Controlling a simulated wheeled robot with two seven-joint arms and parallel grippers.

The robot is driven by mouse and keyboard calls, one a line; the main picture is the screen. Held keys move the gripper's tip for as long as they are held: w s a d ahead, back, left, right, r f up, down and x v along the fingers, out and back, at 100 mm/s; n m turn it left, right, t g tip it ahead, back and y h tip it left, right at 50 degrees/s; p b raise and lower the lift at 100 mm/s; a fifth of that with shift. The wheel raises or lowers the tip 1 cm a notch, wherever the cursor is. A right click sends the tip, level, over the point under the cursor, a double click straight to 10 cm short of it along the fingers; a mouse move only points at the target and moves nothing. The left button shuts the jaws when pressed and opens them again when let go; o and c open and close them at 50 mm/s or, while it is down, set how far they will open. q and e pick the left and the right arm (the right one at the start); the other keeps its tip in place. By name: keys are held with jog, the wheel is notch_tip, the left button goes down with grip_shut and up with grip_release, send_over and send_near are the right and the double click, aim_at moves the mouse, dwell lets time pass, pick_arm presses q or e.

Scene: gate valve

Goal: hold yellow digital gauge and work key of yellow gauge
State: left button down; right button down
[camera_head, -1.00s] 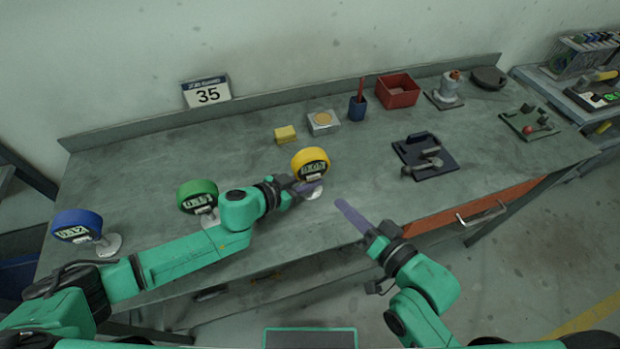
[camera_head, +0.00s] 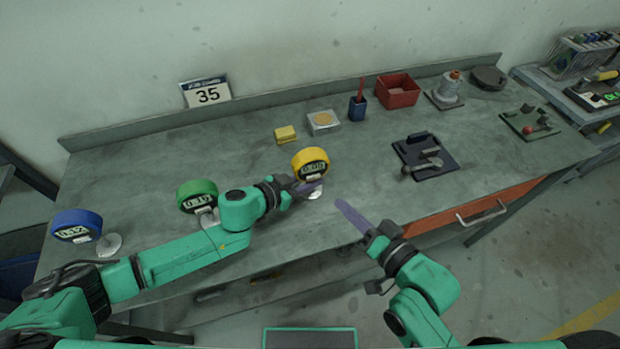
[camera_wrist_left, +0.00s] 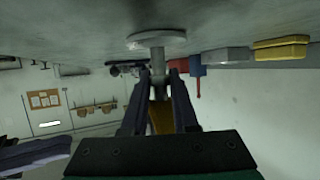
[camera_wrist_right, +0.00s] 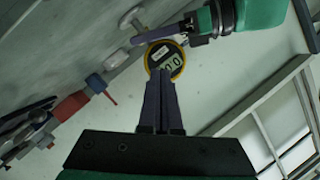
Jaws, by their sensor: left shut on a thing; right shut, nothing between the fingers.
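The yellow digital gauge (camera_head: 310,158) stands on a stem with a pale round base near the middle of the table. Its small display shows digits, too small to read surely in the head view. My left gripper (camera_head: 310,187) is shut on the stem below the dial; the left wrist view shows the stem (camera_wrist_left: 158,62) between the fingers and the round base (camera_wrist_left: 157,40). My right gripper (camera_head: 342,204) is shut and empty, apart from the gauge near the table's front edge. In the right wrist view the gauge face (camera_wrist_right: 165,60) lies beyond my fingertips. I cannot make out its keys.
A green gauge (camera_head: 196,194) and a blue gauge (camera_head: 76,225) stand to the left. A yellow block (camera_head: 285,134), a pale box (camera_head: 323,122), a blue cup (camera_head: 357,108) and a red bin (camera_head: 397,91) stand behind. A dark tray (camera_head: 438,168) lies right. The table is clear between.

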aim_at(313, 177)
jog(key=w+d+r+n+t+y, duration=0.1)
jog(key=w+d+r+n+t, duration=0.15)
jog(key=n, duration=0.55)
jog(key=s+a+f+n+g+y, duration=0.1)
jog(key=n+g, duration=0.1)
jog(key=n, duration=0.3)
jog(key=s+a+f+n+g+y, duration=0.1)
jog(key=s+f+n+g+y, duration=0.1)
jog(key=n, duration=0.3)
jog(key=s+a+f+n+g+y, duration=0.1)
jog(key=n+g+y, duration=0.1)
jog(key=n, duration=0.3)
jog(key=shift+s+a+f+n+g, duration=0.25)
jog(key=shift+a+n+g, duration=0.15)
jog(key=shift+g, duration=0.15)
jog(key=shift+s+f+n+g, duration=0.2)
jog(key=shift+f+n+g, duration=0.1)
jog(key=shift+n, duration=0.1)
jog(key=shift+w, duration=0.1)
jog(key=shift+w+a, duration=0.5)
jog(key=shift+w, duration=0.85)
jog(key=shift+w+a, duration=0.45)
jog(key=shift+w, duration=0.95)
jog(key=shift+w+a, duration=0.5)
jog(key=shift+w, duration=0.85)
